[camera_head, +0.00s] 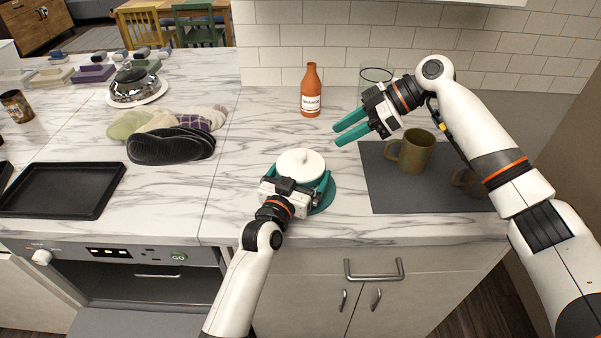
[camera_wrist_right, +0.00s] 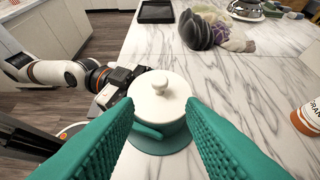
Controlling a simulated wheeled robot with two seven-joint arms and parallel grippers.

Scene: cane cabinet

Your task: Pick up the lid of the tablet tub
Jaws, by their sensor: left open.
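My right gripper (camera_head: 337,135) is open and empty, held above the counter to the right of the tub. In its wrist view the tub shows beyond and between the fingers.
An orange bottle (camera_head: 311,92) stands behind the tub, with a clear glass (camera_head: 374,75) near the wall. A green-brown mug (camera_head: 411,152) stands on a dark mat (camera_head: 385,193) at right. Dark oven mitts (camera_head: 172,146) and a black tray (camera_head: 62,188) lie at left.

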